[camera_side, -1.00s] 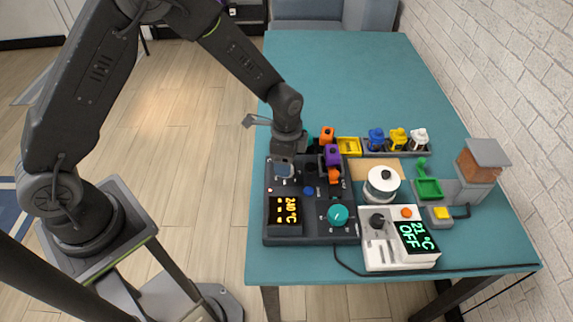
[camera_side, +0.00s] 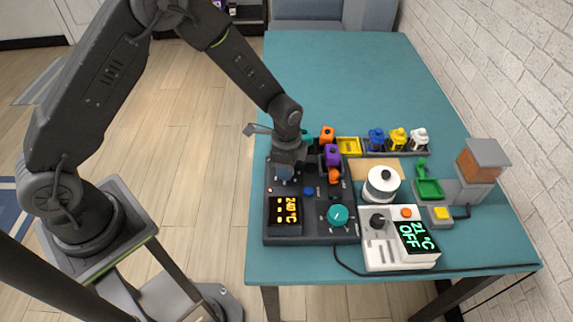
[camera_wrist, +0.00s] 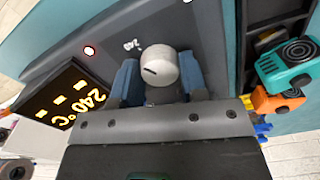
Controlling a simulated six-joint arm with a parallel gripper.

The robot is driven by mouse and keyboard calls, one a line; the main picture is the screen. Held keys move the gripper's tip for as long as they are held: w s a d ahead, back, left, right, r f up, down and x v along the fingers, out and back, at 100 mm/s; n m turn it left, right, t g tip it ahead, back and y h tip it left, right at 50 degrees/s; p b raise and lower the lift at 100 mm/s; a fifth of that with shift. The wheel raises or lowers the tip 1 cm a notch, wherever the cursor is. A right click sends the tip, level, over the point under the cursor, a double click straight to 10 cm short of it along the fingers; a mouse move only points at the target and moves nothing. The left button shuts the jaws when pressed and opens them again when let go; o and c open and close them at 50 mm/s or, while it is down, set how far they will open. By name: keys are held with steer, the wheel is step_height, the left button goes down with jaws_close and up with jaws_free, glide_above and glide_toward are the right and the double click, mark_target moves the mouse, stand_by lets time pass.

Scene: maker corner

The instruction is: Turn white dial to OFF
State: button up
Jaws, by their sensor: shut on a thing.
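The white dial (camera_wrist: 160,66) is a round, pale knob with a dark pointer line, seen in the wrist view on the dark control panel (camera_wrist: 75,52). The line points to the left in that view. My gripper (camera_wrist: 157,78) is shut on the dial, with one blue finger on each side. In the side view my gripper (camera_side: 286,172) is down at the panel's upper left and hides the dial. The panel's display (camera_side: 286,211) glows orange and reads 240 °C. A small printed mark beside the dial looks like 240.
A teal knob (camera_side: 338,215) and a blue button (camera_side: 309,191) share the panel. A white unit (camera_side: 398,250) reading 21 °C OFF stands to its right. Orange and purple figures (camera_side: 332,157) stand close right of my gripper. The far tabletop (camera_side: 345,80) is clear.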

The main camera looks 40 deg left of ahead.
steer(key=shift+c, duration=0.7)
